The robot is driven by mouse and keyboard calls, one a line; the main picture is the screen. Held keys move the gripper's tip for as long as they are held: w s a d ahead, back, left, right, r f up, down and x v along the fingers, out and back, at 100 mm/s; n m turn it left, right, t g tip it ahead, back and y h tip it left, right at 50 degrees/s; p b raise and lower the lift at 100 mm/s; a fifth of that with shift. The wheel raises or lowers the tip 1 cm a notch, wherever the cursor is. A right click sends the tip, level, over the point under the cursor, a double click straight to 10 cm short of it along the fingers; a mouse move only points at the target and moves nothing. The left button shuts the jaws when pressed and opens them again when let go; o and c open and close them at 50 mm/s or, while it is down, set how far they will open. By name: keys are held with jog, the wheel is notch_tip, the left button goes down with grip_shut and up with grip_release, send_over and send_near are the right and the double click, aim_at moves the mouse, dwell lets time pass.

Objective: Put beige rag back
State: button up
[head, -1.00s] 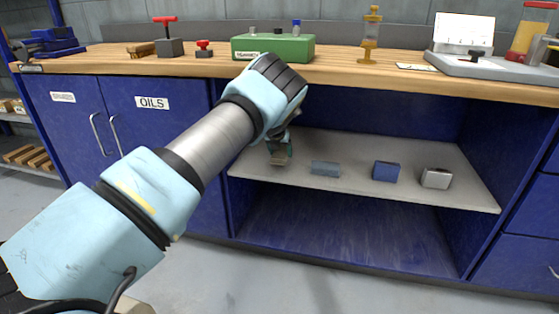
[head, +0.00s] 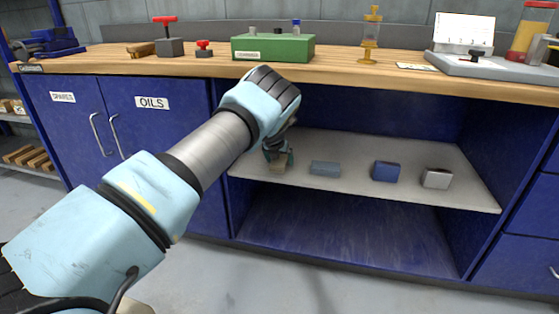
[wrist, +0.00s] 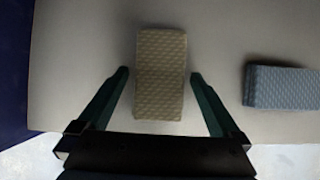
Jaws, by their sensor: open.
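The beige rag (wrist: 161,75) is a textured folded block. It lies on the grey shelf (wrist: 80,60) in the wrist view, and a small part of it shows below my gripper in the head view (head: 277,170). My gripper (wrist: 160,75) is open, with one green finger on each side of the rag's near half and gaps between fingers and rag. In the head view my gripper (head: 278,160) is at the left end of the shelf, and my arm hides part of that area.
A blue-grey rag (head: 325,169), also in the wrist view (wrist: 282,87), lies to the right. Farther right are a dark blue block (head: 386,171) and a silvery block (head: 436,178). The wooden worktop (head: 340,72) overhangs the shelf. A blue cabinet wall (wrist: 12,70) stands close on the left.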

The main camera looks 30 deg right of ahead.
jog(key=shift+s+r, duration=0.1)
jog(key=shift+r, duration=0.35)
jog(key=p+v, duration=0.1)
jog(key=v, duration=1)
jog(key=shift+s+a+r, duration=0.1)
jog(key=shift+a, duration=0.1)
